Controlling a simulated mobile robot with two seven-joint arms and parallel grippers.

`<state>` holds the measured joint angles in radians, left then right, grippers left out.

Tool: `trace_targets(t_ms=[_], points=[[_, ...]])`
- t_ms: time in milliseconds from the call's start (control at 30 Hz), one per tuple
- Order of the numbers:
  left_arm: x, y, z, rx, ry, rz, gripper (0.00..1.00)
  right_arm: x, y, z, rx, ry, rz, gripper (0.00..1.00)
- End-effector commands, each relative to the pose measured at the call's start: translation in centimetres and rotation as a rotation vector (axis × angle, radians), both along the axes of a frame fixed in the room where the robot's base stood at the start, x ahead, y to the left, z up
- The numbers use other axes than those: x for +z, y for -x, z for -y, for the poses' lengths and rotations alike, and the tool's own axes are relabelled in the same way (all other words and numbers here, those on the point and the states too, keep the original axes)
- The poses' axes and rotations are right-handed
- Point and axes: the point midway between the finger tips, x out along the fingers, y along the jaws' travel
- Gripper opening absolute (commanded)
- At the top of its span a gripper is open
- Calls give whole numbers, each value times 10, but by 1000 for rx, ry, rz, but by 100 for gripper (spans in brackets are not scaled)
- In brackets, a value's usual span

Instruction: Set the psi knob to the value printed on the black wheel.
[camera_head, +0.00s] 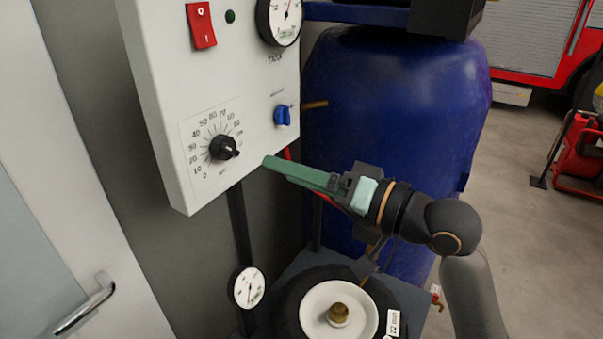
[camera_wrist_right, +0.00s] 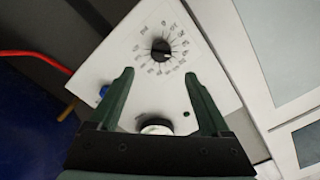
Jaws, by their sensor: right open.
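The black psi knob (camera_head: 223,147) sits on the white panel's lower part, inside a printed number scale. Its pale pointer mark is toward the right, slightly down. The knob also shows in the right wrist view (camera_wrist_right: 160,47), beyond the fingertips. The black wheel (camera_head: 288,302) lies at the bottom with a white hub and a small white label (camera_head: 393,322); the label's print is too small to read. My right gripper (camera_head: 268,162) has green fingers and is right of the knob, apart from it. In the right wrist view its fingers (camera_wrist_right: 159,75) are spread and empty. My left gripper is not in view.
The panel (camera_head: 165,90) also carries a red switch (camera_head: 201,25), a blue knob (camera_head: 282,115) and a gauge (camera_head: 280,20). A blue barrel (camera_head: 395,110) stands behind my right arm. Another gauge (camera_head: 247,287) hangs below the panel. A door handle (camera_head: 88,304) is at lower left.

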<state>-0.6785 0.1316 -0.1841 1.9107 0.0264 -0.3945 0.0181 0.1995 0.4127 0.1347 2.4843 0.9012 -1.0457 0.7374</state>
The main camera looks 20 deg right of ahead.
Motion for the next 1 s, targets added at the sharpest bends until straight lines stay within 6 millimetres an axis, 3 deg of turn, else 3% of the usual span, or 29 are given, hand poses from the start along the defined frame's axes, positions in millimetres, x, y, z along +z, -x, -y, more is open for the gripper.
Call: trace_targets(t_ms=[200, 1000], points=[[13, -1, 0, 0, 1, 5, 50, 3, 9, 6, 1, 1, 1, 81], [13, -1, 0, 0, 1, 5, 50, 2, 11, 7, 1, 0, 2, 81]])
